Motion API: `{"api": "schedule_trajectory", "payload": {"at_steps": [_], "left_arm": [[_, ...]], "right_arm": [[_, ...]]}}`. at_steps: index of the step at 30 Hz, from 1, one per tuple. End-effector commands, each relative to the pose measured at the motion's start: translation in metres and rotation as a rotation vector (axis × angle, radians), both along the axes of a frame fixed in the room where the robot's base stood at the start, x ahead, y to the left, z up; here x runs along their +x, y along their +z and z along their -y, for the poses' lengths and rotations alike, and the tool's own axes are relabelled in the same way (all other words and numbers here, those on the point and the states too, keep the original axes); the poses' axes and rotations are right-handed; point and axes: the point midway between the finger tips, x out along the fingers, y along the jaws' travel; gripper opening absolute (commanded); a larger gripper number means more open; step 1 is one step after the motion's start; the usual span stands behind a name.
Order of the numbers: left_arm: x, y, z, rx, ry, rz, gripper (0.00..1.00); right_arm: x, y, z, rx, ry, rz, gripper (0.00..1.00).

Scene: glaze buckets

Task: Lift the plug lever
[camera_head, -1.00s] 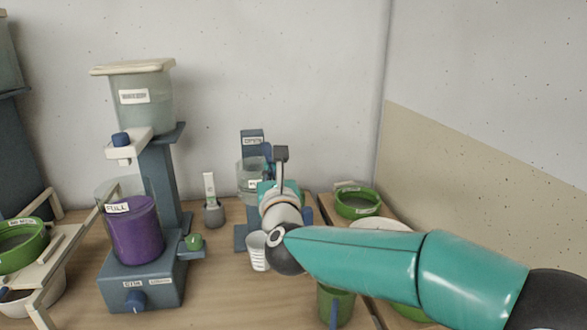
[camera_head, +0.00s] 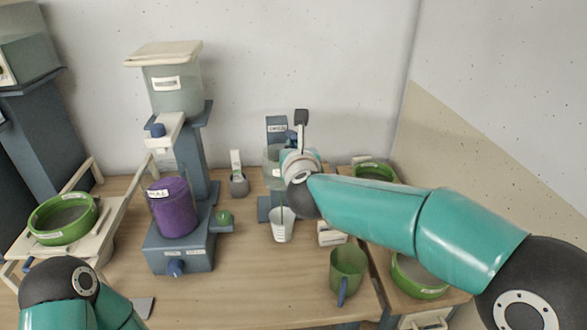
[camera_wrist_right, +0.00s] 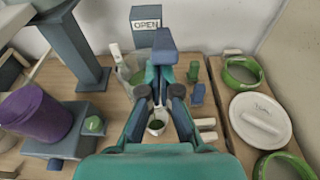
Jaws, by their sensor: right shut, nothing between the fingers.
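The blue plug lever (camera_wrist_right: 165,45) stands up just beyond my right fingertips in the right wrist view, in front of a blue post with an OPEN sign (camera_wrist_right: 146,24). In the head view a small blue part of it (camera_head: 292,135) shows above my right wrist, beside the sign post (camera_head: 277,124). My right gripper (camera_wrist_right: 163,75) is shut and empty, close to the lever; I cannot tell whether they touch. A clear grey vessel (camera_head: 271,168) is at the post, partly hidden by my arm. My left arm shows at the lower left, but its gripper is out of frame.
A white cup (camera_head: 282,228) stands below my right wrist, with a green jug (camera_head: 347,268) nearer the front. Green-rimmed sieves (camera_head: 374,172) lie to the right. A purple bucket (camera_head: 173,210) on a blue stand is to the left. The front middle of the table is clear.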

Motion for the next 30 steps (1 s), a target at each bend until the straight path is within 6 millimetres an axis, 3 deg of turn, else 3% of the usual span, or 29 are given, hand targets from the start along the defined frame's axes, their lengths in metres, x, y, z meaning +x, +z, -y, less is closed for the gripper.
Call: {"api": "schedule_trajectory", "payload": {"at_steps": [11,17,23,24,30], "left_arm": [[0.0,-0.006,0.0,0.0,0.0,0.0,0.4],[0.0,-0.028,0.0,0.0,0.0,0.0,0.4],[0.0,-0.063,0.0,0.0,0.0,0.0,0.4],[-0.001,-0.059,0.0,0.0,0.0,-0.001,0.4],[0.0,-0.069,0.0,0.0,0.0,0.0,0.4]], "right_arm": [[0.0,0.001,0.002,0.003,-0.006,0.013,0.0],[-0.004,-0.019,0.001,0.002,-0.002,0.009,0.0],[-0.011,-0.049,-0.001,0.0,0.003,0.002,0.0],[-0.025,-0.037,0.0,0.003,0.005,0.007,0.0],[-0.071,-0.028,0.003,0.001,0.007,0.004,0.0]]}}
